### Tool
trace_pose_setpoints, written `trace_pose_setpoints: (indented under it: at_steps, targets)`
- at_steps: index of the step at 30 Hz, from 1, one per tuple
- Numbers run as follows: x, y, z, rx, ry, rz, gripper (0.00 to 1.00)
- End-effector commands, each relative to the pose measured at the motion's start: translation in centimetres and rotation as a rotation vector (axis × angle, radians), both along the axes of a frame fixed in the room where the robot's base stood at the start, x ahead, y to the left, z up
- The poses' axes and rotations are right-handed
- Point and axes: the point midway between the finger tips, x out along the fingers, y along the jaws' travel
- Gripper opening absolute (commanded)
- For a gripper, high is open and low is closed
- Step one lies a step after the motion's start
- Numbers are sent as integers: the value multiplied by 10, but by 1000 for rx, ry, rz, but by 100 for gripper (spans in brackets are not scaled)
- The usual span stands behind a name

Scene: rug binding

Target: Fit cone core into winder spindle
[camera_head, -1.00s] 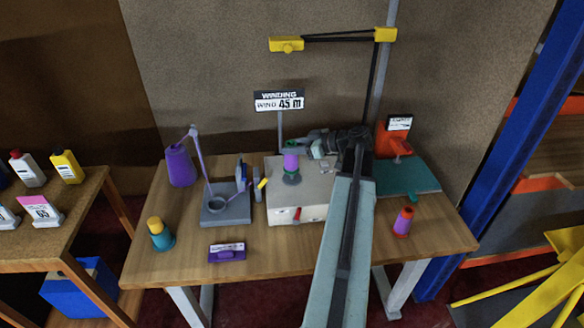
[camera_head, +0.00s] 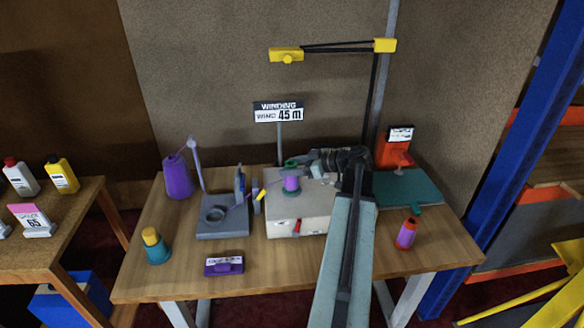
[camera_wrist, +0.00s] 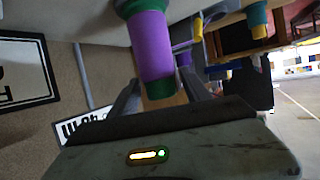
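The purple cone core (camera_head: 291,183) with green ends stands upright over the top of the pale winder box (camera_head: 300,224). The spindle itself is hidden by the core, so I cannot tell how far the core is down on it. My gripper (camera_head: 305,168) reaches in from the right at the core's upper end. In the wrist view, the core (camera_wrist: 152,45) fills the upper middle, its narrower green end between my gripper's two fingers (camera_wrist: 161,82). The fingers lie along both sides of that end and seem to be closed on it.
An orange-and-purple core (camera_head: 406,234) stands at the front right. A teal-and-yellow core (camera_head: 156,246) stands at the front left, near a purple label block (camera_head: 224,267). A grey stand (camera_head: 222,230) and purple cone (camera_head: 178,178) are left of the winder. A yellow-tipped overhead arm (camera_head: 340,50) hangs above.

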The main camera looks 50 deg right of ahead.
Motion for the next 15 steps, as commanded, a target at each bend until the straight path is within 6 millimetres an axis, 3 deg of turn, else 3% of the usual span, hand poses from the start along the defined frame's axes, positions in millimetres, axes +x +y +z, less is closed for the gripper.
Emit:
trace_pose_setpoints:
  at_steps: [5, 15]
  targets:
    - [-2, -1, 5, 1, 0, -1, 56]
    - [-70, -26, 38, 0, 0, -4, 56]
